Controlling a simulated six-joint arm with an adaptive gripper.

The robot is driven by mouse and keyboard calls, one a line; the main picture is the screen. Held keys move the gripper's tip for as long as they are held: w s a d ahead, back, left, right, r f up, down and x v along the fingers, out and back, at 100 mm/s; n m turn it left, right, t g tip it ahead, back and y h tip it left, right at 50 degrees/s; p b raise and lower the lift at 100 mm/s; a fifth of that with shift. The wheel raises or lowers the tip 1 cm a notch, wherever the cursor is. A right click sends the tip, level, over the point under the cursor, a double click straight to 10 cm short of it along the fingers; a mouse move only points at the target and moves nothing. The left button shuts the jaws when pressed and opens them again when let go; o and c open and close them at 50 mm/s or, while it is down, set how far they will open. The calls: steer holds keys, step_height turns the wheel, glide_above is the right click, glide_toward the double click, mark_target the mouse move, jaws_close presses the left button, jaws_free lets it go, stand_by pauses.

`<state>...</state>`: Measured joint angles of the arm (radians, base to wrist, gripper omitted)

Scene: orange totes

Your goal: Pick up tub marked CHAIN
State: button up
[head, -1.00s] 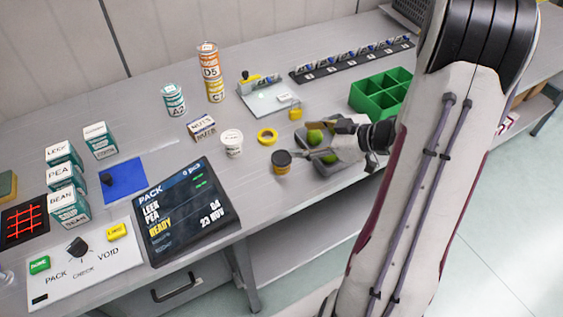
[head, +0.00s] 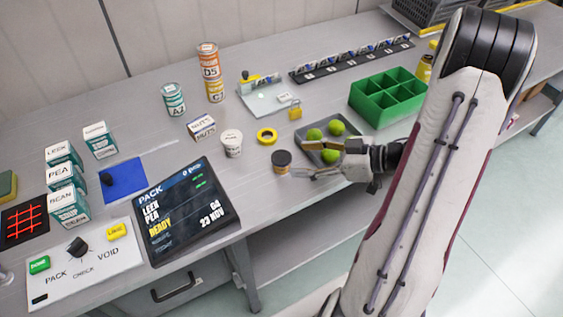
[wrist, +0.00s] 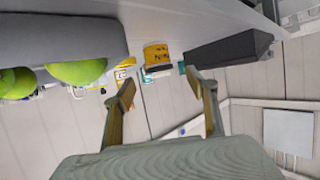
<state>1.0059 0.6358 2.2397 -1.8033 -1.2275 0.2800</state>
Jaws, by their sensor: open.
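A small tub with a dark lid and an orange-yellow label (head: 281,162) stands upright near the table's front edge. Its lettering is too small to read in the head view. In the wrist view a yellow-orange tub (wrist: 156,57) with dark, unreadable marks appears ahead, between and beyond the fingers. My gripper (head: 311,160) is open and empty, just right of the dark-lidded tub, with its fingers pointing towards it. The open fingers also show in the wrist view (wrist: 166,88). A white tub (head: 232,144) stands further left.
A grey tray (head: 356,150) with green balls lies right behind my gripper. A green divided bin (head: 385,98) stands further back.

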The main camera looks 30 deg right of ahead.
mark_target(287, 158)
steer(key=shift+x, duration=1.05)
steer(key=shift+w, duration=0.1)
steer(key=shift+x, duration=2.55)
steer(key=c, duration=1.2)
